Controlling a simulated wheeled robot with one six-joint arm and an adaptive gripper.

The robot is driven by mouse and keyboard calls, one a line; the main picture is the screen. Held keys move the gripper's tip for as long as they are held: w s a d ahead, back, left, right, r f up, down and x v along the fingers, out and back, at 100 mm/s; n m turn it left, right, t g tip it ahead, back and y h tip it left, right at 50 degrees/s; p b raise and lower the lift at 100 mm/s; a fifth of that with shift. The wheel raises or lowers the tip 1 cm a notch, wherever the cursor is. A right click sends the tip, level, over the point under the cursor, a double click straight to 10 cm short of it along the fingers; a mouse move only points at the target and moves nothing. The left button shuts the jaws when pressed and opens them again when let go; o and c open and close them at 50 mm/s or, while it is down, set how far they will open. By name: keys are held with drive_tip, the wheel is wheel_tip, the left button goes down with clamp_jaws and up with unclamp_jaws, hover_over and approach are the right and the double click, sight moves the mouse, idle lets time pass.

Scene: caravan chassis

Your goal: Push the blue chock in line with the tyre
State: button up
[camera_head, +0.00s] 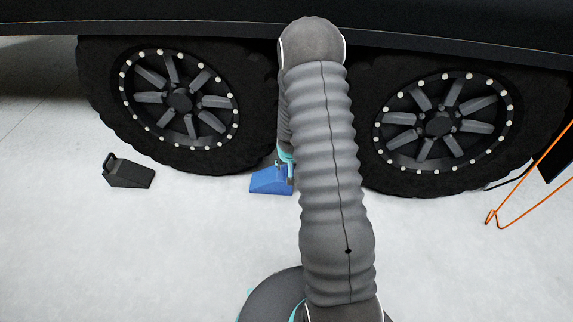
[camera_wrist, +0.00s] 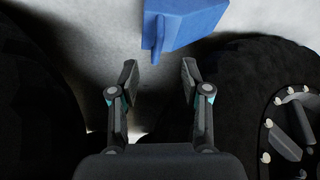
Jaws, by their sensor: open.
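The blue chock (camera_head: 268,181) lies on the pale floor between the two tyres, close to the lower right of the left tyre (camera_head: 245,150); my arm hides its right side. In the wrist view the blue chock (camera_wrist: 187,20) is at the top, with a narrow blue part pointing down toward the gap between my fingers. My gripper (camera_wrist: 157,75) is open, one finger on each side of that gap, and holds nothing. I cannot tell whether a finger touches the chock. The right tyre (camera_head: 385,165) stands to the right of my arm. In the head view my gripper is mostly hidden.
A black chock (camera_head: 130,173) sits on the floor left of the left tyre. An orange bent rod (camera_head: 497,222) is at the right. The dark chassis edge (camera_head: 180,27) hangs over both wheels. The floor in front is clear apart from my own body.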

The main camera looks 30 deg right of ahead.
sight(286, 174)
drive_tip(key=b+x, duration=0.2)
drive_tip(key=x, duration=1.1)
drive_tip(key=shift+d+f+b, duration=0.1)
drive_tip(key=shift+f+b, duration=0.05)
drive_tip(key=shift+b, duration=0.2)
clamp_jaws()
